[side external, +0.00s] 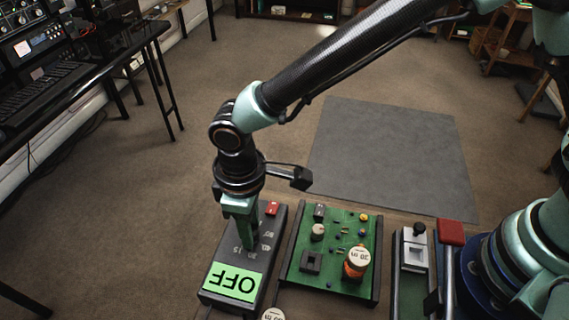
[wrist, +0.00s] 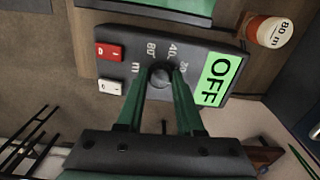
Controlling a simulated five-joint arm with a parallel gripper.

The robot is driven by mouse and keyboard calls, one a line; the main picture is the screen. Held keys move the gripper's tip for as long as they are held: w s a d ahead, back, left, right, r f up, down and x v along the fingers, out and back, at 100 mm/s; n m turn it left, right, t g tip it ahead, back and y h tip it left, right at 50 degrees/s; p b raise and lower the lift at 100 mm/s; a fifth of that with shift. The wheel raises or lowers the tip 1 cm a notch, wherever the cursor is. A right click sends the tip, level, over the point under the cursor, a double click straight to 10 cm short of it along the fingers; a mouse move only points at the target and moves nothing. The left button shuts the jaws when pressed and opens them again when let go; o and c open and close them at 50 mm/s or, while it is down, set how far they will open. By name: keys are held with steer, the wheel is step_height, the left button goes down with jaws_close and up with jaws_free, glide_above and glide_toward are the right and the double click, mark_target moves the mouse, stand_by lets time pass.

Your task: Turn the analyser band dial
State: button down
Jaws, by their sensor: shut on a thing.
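The analyser is a dark box (side external: 215,285) with a lit green screen (side external: 235,281) reading OFF; the screen also shows in the wrist view (wrist: 217,80). Its band dial (wrist: 160,74) is a dark round knob with white marks around it, among them 80, 40 and 20. My gripper (side external: 247,243) points down over the box, and its two green fingers (wrist: 160,80) are shut on the dial from both sides. The fingers hide part of the dial and some marks, so its exact setting cannot be read.
A red switch (wrist: 109,51) and a white switch (wrist: 110,87) sit on the box. A green circuit board (side external: 300,278) with a labelled coil (side external: 356,262) lies to its right. Another labelled coil (wrist: 270,31) stands close to the screen end. A device with a red block (side external: 450,232) is further right.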

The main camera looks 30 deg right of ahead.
steer(key=n, duration=0.5)
steer(key=shift+n, duration=0.4)
stand_by(0.4)
steer(key=c, duration=0.5)
jaws_free()
steer(key=shift+c, duration=0.2)
step_height(320, 180, up, 12)
steer(key=shift+r, duration=0.1)
